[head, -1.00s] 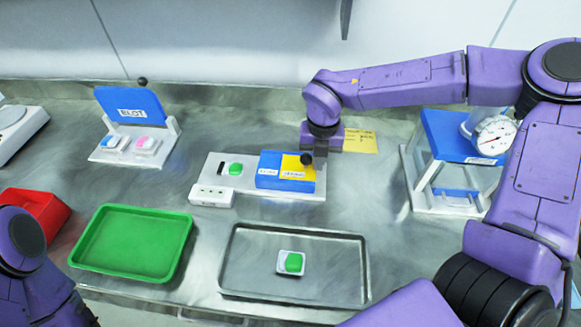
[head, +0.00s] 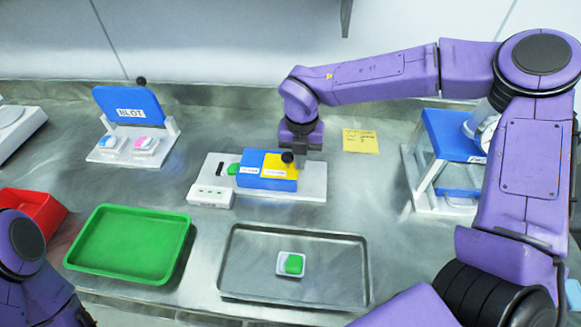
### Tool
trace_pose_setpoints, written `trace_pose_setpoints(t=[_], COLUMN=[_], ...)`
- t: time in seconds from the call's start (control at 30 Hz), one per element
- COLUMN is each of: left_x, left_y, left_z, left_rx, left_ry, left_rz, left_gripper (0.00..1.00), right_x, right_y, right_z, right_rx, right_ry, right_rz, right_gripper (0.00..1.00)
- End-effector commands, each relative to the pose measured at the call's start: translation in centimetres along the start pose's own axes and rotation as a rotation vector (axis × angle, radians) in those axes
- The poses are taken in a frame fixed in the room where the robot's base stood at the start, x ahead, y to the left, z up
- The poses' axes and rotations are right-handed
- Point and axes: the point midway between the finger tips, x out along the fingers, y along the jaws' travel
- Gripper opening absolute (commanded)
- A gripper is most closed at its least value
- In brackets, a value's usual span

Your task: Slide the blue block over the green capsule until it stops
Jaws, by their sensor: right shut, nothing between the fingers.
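The blue block (head: 258,183), with a yellow patch and white labels on top, sits on a pale base plate (head: 314,186). The green capsule (head: 233,169) shows at the block's left end, partly covered by it. A dark slot lies in the plate left of the capsule. My right gripper (head: 290,160) is shut at the black knob on the block's yellow part, by its right end; whether it touches the knob I cannot tell. My left gripper is out of view; only part of my left arm shows at the lower left.
A white socket-like box (head: 211,196) stands at the plate's front left. A green tray (head: 130,243) and a grey tray (head: 240,268) holding a green-and-white piece (head: 291,264) lie in front. A blue-topped stand (head: 452,135) is at right, a BLOT stand (head: 131,108) at left.

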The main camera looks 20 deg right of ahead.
Motion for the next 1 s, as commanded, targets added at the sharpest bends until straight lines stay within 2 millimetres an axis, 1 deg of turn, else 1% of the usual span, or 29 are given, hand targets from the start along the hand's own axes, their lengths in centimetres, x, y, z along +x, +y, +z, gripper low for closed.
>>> trace_pose_setpoints(t=[1.0], left_x=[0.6], left_y=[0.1], left_z=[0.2], left_rx=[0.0], left_ry=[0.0], left_rz=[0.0], left_gripper=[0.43], right_x=[0.0], right_y=[4.6], right_z=[0.0], right_rx=[0.0], right_ry=[0.0], right_rz=[-0.001], right_gripper=[0.0])
